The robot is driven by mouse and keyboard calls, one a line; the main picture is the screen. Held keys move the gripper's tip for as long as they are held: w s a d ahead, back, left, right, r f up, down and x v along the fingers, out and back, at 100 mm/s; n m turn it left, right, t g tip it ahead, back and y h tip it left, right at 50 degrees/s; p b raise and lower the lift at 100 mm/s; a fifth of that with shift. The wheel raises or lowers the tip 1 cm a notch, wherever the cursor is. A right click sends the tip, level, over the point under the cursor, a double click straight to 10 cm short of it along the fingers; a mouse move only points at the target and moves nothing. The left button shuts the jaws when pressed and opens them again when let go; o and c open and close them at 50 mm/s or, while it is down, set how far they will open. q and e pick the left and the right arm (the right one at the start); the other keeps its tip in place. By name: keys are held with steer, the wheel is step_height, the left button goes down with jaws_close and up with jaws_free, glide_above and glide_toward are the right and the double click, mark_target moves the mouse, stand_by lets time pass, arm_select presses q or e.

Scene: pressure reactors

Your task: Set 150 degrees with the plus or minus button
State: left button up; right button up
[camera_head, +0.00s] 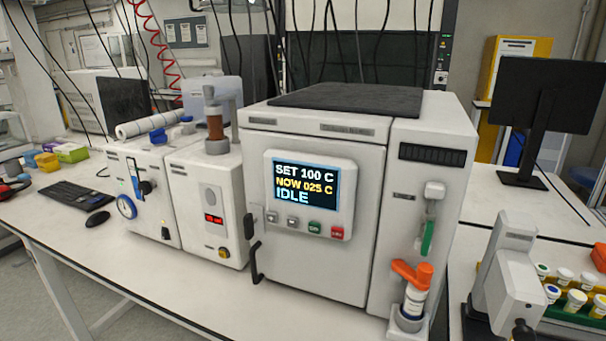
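The reactor (315,263) is a large white cabinet on the bench. Its control panel (308,194) has a dark display (305,185) reading SET 100 C, NOW 025 C and IDLE. Below the display is a row of buttons: a left grey button (272,217), a second grey button (293,222), a green button (315,227) and a red button (337,232). The marks on the grey buttons are too small to read, so I cannot tell plus from minus.
A black door handle (256,262) sticks out at the reactor's left edge. An orange-topped bottle (412,290) stands at its front right. White instruments (207,205) stand to the left. A grey-white device (510,270) and a vial rack (575,314) are at right. The space before the panel is clear.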

arm_select(q)
jaws_close()
stand_by(1.3)
